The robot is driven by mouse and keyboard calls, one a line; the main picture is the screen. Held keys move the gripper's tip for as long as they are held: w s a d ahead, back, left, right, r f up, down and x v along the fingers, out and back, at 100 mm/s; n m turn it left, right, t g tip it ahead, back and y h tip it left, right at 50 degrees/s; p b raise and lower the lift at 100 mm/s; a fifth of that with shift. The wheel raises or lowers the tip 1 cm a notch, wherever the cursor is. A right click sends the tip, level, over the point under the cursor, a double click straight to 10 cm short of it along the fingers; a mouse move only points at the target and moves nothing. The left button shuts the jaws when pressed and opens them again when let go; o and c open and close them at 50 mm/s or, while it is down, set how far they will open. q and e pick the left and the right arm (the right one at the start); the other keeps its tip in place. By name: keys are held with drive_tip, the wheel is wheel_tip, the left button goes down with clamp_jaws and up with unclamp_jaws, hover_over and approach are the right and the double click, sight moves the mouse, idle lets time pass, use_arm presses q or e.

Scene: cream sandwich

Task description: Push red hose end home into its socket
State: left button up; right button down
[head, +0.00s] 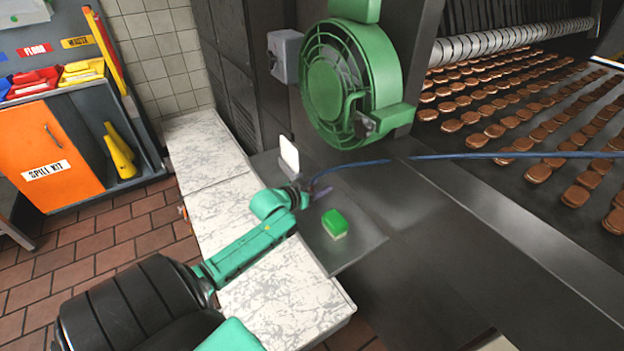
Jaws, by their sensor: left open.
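My left gripper (317,190) is open above the grey metal shelf, left of a small green block. A blue hose (450,156) runs from beside its fingers to the right, across the front of the machine. I cannot tell whether the hose passes between the fingers or behind them. I see no red hose end and cannot make out its socket. A round green fan housing (350,83) with a small dark fitting (364,126) low on its front is above and to the right of the gripper. My right gripper is not in view.
The green block (335,223) lies on the metal shelf (362,243). A white upright card (289,155) stands behind the gripper. A white marble counter (212,147) runs along the left. Rows of brown biscuits (495,131) lie on a conveyor at right.

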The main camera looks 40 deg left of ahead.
use_arm(q)
drive_tip(key=shift+s+r, duration=0.1)
drive_tip(key=shift+c, duration=1)
clamp_jaws()
wheel_tip(320, 180, up, 10)
drive_tip(key=shift+p, duration=0.45)
